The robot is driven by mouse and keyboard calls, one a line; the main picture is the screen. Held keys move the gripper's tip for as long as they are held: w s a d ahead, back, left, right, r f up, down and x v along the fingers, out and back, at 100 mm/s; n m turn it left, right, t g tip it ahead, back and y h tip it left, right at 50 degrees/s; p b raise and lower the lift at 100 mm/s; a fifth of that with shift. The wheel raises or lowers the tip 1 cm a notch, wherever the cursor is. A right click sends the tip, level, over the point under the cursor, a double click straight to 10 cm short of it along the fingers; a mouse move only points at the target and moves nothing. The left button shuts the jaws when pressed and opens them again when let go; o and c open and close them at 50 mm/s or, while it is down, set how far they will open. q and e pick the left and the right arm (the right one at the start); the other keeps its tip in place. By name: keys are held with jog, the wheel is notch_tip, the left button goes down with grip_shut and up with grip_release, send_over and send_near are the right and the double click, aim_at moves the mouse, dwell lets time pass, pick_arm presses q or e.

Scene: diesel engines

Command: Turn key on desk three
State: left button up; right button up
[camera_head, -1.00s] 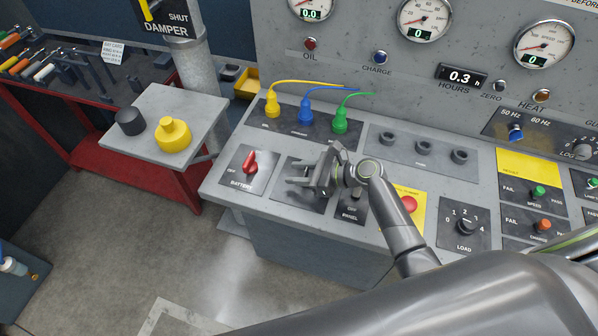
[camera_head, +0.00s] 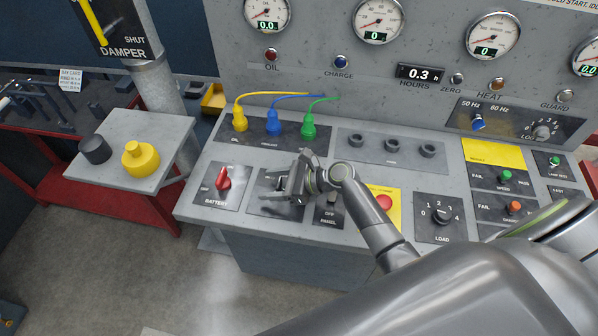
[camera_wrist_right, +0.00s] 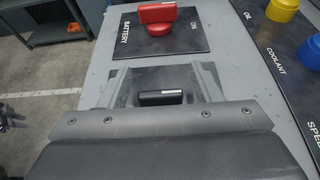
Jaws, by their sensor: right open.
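My right gripper (camera_head: 268,184) is open over a dark plate (camera_head: 262,205) on the grey desk, between the battery switch and the panel switch. In the right wrist view, a small black handle (camera_wrist_right: 160,97), which looks like the key, sits on that plate between the two open fingers (camera_wrist_right: 160,82). The fingers stand apart on either side of it, and no contact shows. The gripper covers much of the plate in the head view, and its label is hidden. My left gripper is not in view.
The red battery switch (camera_head: 223,179) is just left of the gripper. A red button (camera_head: 384,202) on yellow and the load knob (camera_head: 441,215) are to the right. Yellow, blue and green plugs (camera_head: 274,123) stand behind. A side stand (camera_head: 120,172) holds black and yellow knobs.

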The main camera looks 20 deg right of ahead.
jog(key=b+v, duration=0.3)
jog(key=v, duration=1.3)
jog(key=shift+s+d+f, duration=0.1)
jog(key=shift+s, duration=0.05)
jog(key=shift+s+d+r, duration=0.3)
jog(key=shift+d, duration=0.1)
